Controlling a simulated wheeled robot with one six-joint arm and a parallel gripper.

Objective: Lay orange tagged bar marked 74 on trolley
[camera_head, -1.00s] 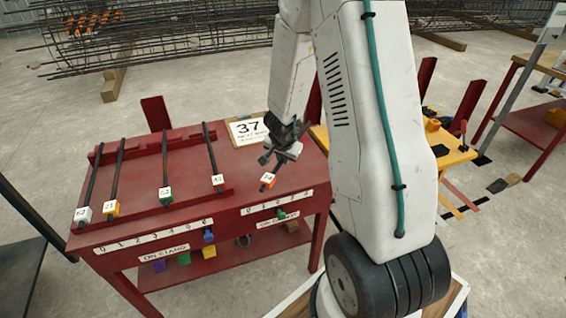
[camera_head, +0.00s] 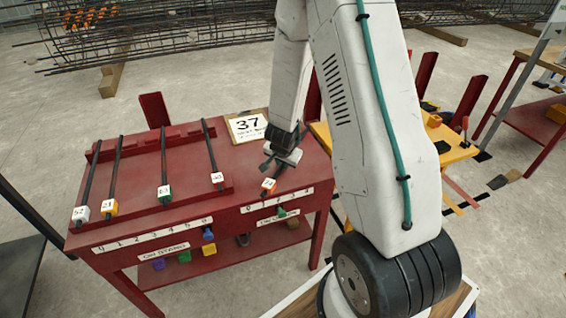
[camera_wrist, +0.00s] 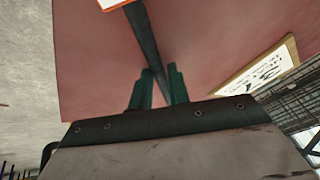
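The orange tagged bar's tag (camera_head: 268,186) shows at the right part of the red bench; its number is too small to read surely. The dark bar (camera_wrist: 147,38) runs between the green fingers of my gripper (camera_wrist: 160,82) in the wrist view, with the orange tag's edge (camera_wrist: 118,3) at the top. The fingers sit close on both sides of the bar and look shut on it. In the head view my gripper (camera_head: 272,162) is just behind the tag, low over the bench. Much of the bar is hidden by my gripper. I cannot clearly identify the trolley.
A sign reading 37 (camera_head: 247,126) lies behind my gripper. A yellow table (camera_head: 450,155) stands right; a dark surface (camera_head: 20,270) is at left.

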